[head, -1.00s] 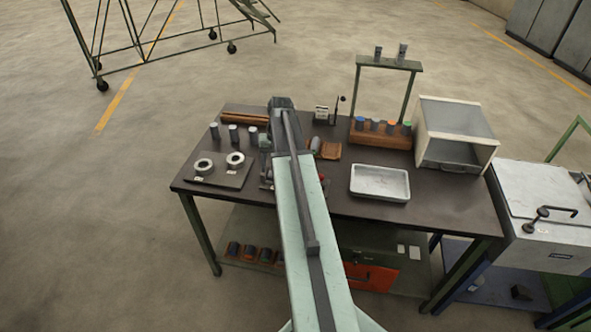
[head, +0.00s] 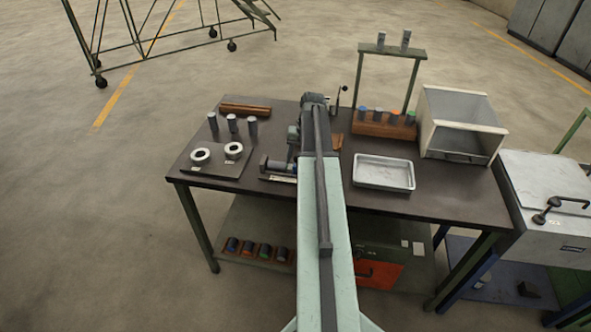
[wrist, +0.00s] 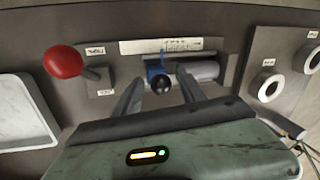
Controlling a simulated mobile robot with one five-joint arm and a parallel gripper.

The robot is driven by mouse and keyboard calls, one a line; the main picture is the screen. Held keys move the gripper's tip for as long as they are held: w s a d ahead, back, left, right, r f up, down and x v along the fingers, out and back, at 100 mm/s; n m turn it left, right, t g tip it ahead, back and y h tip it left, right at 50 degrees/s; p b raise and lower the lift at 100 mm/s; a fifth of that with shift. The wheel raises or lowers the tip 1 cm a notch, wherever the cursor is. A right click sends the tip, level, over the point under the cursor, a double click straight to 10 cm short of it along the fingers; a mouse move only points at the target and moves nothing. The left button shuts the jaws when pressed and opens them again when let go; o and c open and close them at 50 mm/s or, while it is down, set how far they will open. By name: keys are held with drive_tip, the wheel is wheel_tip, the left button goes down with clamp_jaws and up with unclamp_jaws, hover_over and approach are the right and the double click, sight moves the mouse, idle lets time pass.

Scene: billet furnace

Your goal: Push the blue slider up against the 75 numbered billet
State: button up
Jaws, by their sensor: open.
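In the wrist view the blue slider (wrist: 156,71), with a dark round end, sits at a pale printed scale strip (wrist: 170,46). A grey cylindrical billet (wrist: 205,71) lies on its side just right of the slider; I cannot tell whether they touch. No number on it is legible. It also shows in the head view as a grey cylinder (head: 275,164) left of my arm. My gripper (wrist: 160,80) is open, its two fingers on either side of the slider, the right one near the billet.
A red-knobbed lever (wrist: 63,62) stands left in the wrist view, beside a metal tray (wrist: 22,112). A plate with two white rings (wrist: 269,87) lies right. In the head view, upright grey cylinders (head: 232,124) stand behind that plate, and a rack (head: 372,129) and open-fronted box (head: 427,122) stand right.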

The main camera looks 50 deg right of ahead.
drive_tip(key=shift+f, duration=0.1)
clamp_jaws()
drive_tip(key=shift+a, duration=0.1)
idle(1.3)
